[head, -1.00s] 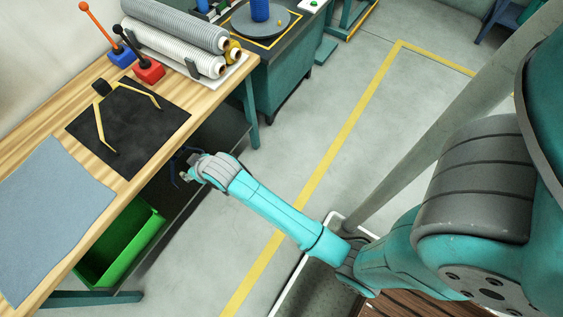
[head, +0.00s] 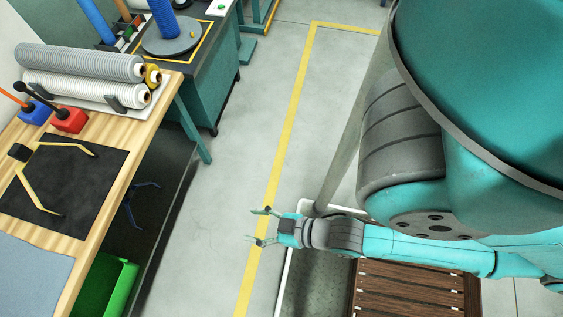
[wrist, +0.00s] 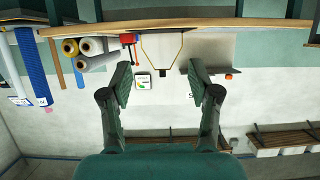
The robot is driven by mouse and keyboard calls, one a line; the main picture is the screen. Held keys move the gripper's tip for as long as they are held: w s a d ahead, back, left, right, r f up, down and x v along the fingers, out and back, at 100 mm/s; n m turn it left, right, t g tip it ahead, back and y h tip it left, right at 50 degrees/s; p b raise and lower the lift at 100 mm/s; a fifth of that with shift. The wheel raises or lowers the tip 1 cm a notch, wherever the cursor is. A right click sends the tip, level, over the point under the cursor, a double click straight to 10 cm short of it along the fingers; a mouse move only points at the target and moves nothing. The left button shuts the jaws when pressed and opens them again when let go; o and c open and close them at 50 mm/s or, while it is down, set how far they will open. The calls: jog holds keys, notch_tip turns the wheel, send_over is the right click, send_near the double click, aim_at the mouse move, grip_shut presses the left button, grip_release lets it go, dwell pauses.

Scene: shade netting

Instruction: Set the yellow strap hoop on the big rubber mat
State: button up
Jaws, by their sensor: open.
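The yellow strap hoop (head: 29,190), with a black block at its top, rests on the big rubber mat (head: 82,182), a black sheet on the wooden bench. Both of its visible ends meet the mat's surface. In the wrist view the hoop (wrist: 181,47) shows upside down, far off beyond the fingers, its black block hanging lowest in the picture. My gripper (head: 262,226) is open and empty, over the floor to the right of the bench, well apart from the hoop. The wrist view shows its two fingers (wrist: 160,84) spread with nothing between them.
White and grey netting rolls (head: 85,80) lie at the bench's back, beside red (head: 70,120) and blue blocks with levers. A blue-grey sheet (head: 30,275) lies at the front. A green bin (head: 108,285) sits below the bench. The floor between bench and gripper is clear.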

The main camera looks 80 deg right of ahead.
jog(key=s+r+t, duration=0.1)
jog(key=s+r, duration=0.6)
jog(key=r, duration=0.1)
jog(key=shift+r, duration=0.25)
